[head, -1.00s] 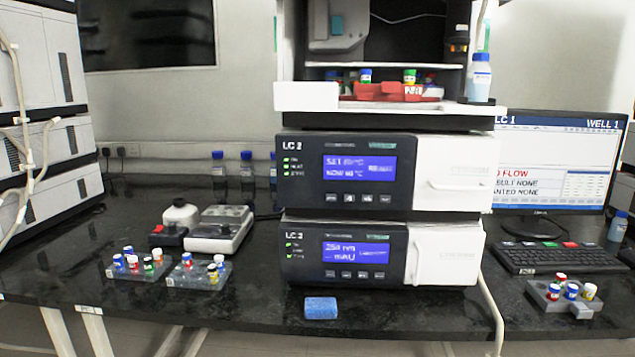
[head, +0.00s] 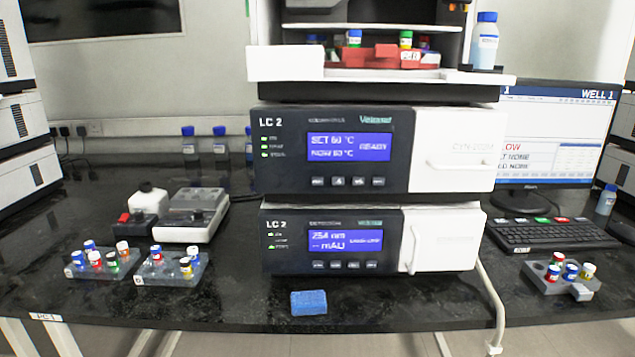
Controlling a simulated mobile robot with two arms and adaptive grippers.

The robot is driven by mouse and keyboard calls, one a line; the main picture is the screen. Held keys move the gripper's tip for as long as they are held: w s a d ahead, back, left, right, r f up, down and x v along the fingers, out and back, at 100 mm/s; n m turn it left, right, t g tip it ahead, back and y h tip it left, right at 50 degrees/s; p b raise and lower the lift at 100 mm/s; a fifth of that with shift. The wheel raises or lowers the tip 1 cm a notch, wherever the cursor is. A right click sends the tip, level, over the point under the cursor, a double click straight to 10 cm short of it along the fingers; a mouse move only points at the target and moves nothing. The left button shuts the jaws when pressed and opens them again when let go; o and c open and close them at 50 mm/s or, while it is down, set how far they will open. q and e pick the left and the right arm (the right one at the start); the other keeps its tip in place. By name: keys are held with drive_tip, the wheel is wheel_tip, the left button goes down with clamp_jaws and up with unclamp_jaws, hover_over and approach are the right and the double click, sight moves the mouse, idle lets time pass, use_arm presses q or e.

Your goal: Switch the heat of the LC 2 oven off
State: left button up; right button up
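The LC 2 oven (head: 290,170) is the upper dark-fronted box of the stack in the middle of the bench. Its blue display (head: 349,147) reads "SET 60 °C", "NOW 60 °C" and "READY", though the digits are slightly blurred. Green indicator lights (head: 264,146) glow at the left of its front. A row of small buttons (head: 347,182) runs below the display; their labels are too small to read. Its white door (head: 455,150) at the right is shut. Neither of my grippers is in view.
The LC 2 detector (head: 290,240) sits directly below the oven. Above it is an open sampler with a red vial tray (head: 385,59). A blue sponge (head: 309,302) lies in front. Vial racks (head: 105,262), a keyboard (head: 550,234) and a monitor (head: 550,140) flank the stack.

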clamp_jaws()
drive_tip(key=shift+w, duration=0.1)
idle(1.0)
